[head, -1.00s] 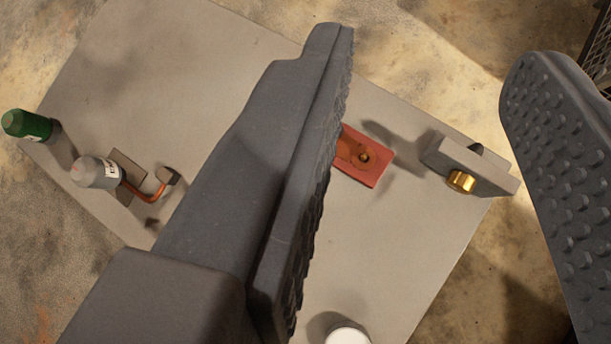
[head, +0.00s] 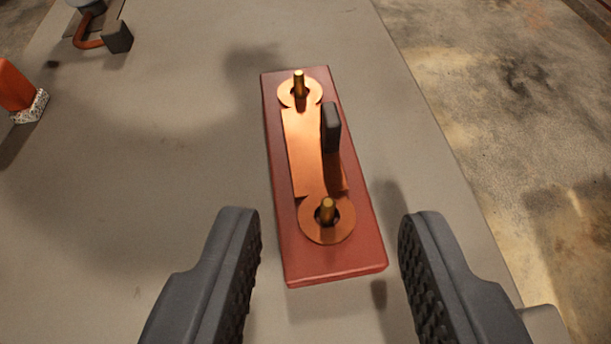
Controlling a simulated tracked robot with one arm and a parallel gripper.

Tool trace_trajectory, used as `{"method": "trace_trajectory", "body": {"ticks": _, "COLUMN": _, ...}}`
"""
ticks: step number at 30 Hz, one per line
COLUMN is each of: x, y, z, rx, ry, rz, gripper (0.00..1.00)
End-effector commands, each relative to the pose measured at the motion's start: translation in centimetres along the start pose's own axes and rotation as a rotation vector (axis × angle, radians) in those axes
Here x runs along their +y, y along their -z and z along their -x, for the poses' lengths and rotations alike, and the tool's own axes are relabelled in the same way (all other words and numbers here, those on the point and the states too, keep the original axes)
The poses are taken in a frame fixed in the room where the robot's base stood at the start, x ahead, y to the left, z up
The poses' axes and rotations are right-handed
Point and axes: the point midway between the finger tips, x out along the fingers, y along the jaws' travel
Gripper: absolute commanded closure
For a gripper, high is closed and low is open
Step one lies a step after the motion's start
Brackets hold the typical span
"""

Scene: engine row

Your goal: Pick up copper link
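The copper link (head: 304,151) is a flat copper strip with a round eye at each end. It lies on a red block (head: 345,256), and a brass stud stands up through each eye. A small dark upright tab (head: 331,127) stands at the strip's right edge, near its middle. My gripper (head: 329,222) is open and empty. Its two dark, studded fingers stand to the left and right of the near end of the red block, apart from it in the picture. How high they are above the block I cannot tell.
The grey table top (head: 150,190) is clear around the block. An orange-red piece with a speckled end (head: 30,106) is at the left edge. A bent copper pipe with a dark end (head: 117,37) is at the upper left. The table's right edge runs close by, with floor beyond.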

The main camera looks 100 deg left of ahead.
Motion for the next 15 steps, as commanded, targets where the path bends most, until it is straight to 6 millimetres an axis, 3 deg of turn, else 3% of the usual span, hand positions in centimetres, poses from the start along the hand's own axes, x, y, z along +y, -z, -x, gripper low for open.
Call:
{"method": "trace_trajectory", "body": {"ticks": 7, "x": -0.2, "y": -0.3, "z": -1.7, "rx": 0.009, "ry": 0.012, "rz": 0.011, "gripper": 0.62}}
{"method": "trace_trajectory", "body": {"ticks": 15, "x": -0.3, "y": -0.3, "z": -6.2, "rx": 0.007, "ry": 0.014, "rz": 0.011, "gripper": 0.62}}
